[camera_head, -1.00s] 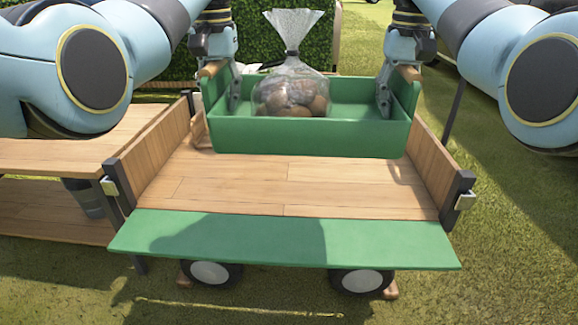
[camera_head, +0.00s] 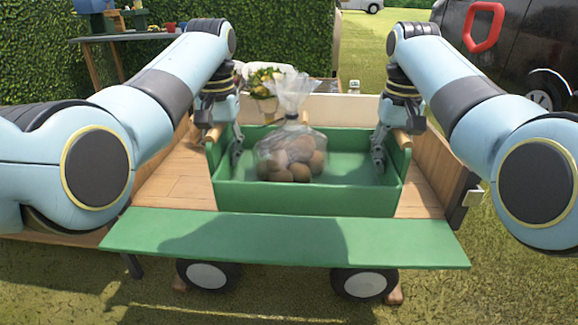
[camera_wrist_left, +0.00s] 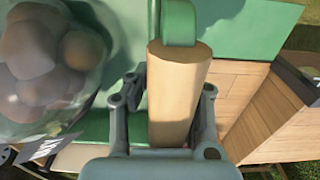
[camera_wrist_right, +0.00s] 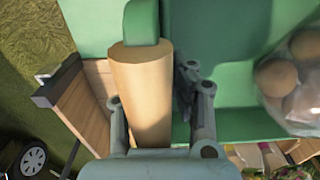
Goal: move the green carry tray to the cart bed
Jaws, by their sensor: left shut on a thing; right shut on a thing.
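The green carry tray (camera_head: 305,200) is over the cart bed (camera_head: 176,188), near the green front flap, with a clear bag of brown round items (camera_head: 290,158) in it. I cannot tell whether its bottom touches the boards. My left gripper (camera_head: 222,140) is shut on the tray's left wooden handle; the handle (camera_wrist_left: 178,95) shows between the fingers in the left wrist view. My right gripper (camera_head: 388,140) is shut on the right wooden handle, and this handle (camera_wrist_right: 142,95) fills its jaws in the right wrist view.
The cart has wooden side walls (camera_head: 440,165) and a lowered green flap (camera_head: 290,238) in front. A potted flower (camera_head: 264,95) stands behind the tray. A dark vehicle (camera_head: 510,45) stands at the right, and a hedge (camera_head: 40,50) at the left back.

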